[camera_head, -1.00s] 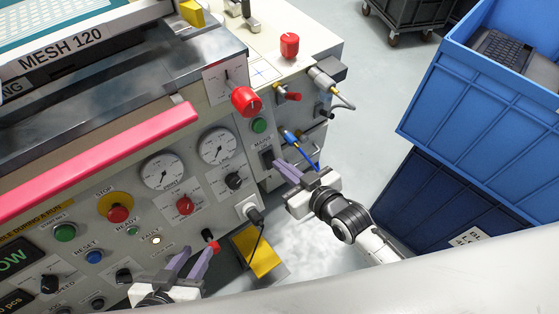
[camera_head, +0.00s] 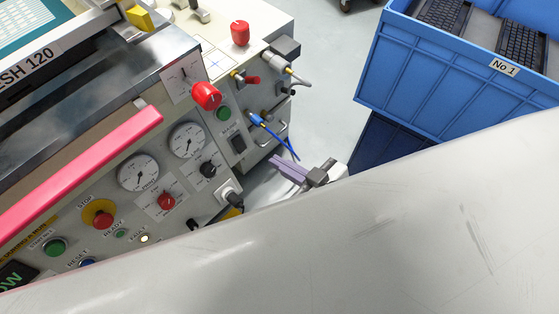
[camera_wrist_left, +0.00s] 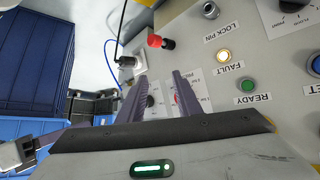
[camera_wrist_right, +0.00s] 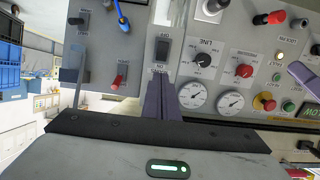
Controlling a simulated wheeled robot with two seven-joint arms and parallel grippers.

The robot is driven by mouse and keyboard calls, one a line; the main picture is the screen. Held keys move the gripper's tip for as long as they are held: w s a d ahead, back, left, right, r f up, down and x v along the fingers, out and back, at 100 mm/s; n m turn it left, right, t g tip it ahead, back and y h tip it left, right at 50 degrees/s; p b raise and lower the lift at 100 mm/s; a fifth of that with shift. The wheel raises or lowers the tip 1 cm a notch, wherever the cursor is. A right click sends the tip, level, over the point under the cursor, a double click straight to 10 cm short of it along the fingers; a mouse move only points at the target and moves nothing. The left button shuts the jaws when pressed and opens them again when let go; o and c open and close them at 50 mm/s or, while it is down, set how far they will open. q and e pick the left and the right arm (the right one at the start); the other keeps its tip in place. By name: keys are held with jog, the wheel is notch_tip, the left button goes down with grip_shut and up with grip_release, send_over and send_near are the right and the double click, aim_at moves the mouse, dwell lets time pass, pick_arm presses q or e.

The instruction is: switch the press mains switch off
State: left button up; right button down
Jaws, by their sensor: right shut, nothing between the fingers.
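The press mains switch (camera_head: 238,143) is a black rocker on the grey panel, below the green button. In the right wrist view the mains switch (camera_wrist_right: 162,50) lies just beyond my fingertips, above its label; I cannot tell its position. My right gripper (camera_head: 275,161) is shut and empty, to the right of the switch and apart from it in the head view. Its closed fingers (camera_wrist_right: 160,85) point at the panel. My left gripper (camera_wrist_left: 152,82) is open and empty in the left wrist view, facing the panel near the fault lamp; it is hidden in the head view.
A blue cable (camera_head: 280,135) hangs between the switch and my right gripper. A red knob (camera_head: 206,96) and a plugged-in black connector (camera_head: 231,197) stick out nearby. A blue crate (camera_head: 440,75) stands at right. A pale surface hides the lower head view.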

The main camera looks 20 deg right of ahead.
aim_at(243, 148)
pick_arm(q)
jog(key=b, duration=0.1)
jog(key=f+b, duration=0.1)
jog(key=b, duration=0.1)
jog(key=shift+w+d, duration=0.15)
jog(key=shift+w, duration=0.05)
pick_arm(e)
jog(key=shift+s+d+f+g+h, duration=0.1)
jog(key=shift+s+f+g+h, duration=0.3)
jog(key=shift+f, duration=0.3)
pick_arm(q)
jog(key=shift+f, duration=0.1)
